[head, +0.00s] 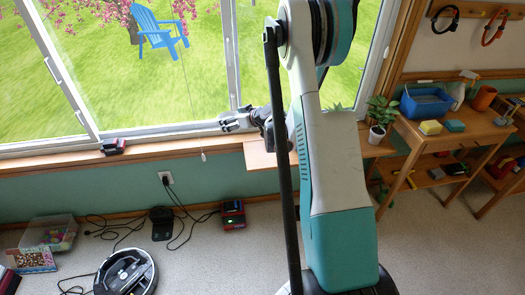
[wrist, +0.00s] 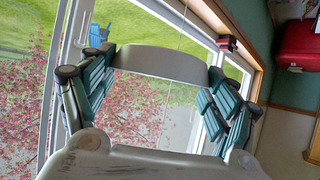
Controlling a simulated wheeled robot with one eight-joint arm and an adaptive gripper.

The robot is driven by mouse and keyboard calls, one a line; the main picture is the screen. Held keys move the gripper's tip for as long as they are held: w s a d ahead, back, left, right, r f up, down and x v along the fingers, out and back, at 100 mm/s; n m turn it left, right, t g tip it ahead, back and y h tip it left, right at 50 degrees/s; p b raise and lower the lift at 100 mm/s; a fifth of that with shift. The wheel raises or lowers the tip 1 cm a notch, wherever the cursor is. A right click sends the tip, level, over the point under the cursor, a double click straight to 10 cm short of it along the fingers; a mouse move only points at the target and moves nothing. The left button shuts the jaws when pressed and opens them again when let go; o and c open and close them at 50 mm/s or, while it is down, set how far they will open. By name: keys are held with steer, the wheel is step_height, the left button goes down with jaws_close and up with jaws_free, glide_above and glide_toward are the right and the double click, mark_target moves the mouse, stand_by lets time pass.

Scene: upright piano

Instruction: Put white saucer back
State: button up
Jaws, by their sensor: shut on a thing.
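In the wrist view, a pale grey-white curved piece, which looks like the white saucer (wrist: 160,63), spans the gap between the teal finger pads. My gripper (wrist: 158,74) is shut on it, with a finger at each side. The saucer shows as a shallow curved band, and the window is seen below and beyond it. In the head view, my gripper (head: 232,119) is in front of the window's lower frame, pointing left, above the sill. The saucer cannot be made out clearly there. No resting place for the saucer can be identified.
A wooden sill (head: 180,146) runs under the window, with a small dark-and-red object (head: 113,146) at left. A wooden ledge (head: 262,157) lies below my gripper. A potted plant (head: 377,133) and a blue basin (head: 427,104) stand at right. A robot vacuum (head: 126,274) sits on the floor.

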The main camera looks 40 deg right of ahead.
steer(key=s+d+f+m+h, duration=0.1)
steer(key=d+f, duration=0.2)
steer(key=d, duration=0.5)
steer(key=s+d+f, duration=0.1)
steer(key=d+f, duration=0.2)
steer(key=d, duration=0.6)
step_height(320, 180, down, 14)
steer(key=b, duration=0.4)
steer(key=shift+w+a, duration=0.1)
steer(key=shift+w, duration=0.05)
steer(key=shift+f+b, duration=0.9)
steer(key=shift+f, duration=1.8)
steer(key=shift+f, duration=0.15)
steer(key=o, duration=1.1)
steer(key=shift+c, duration=0.2)
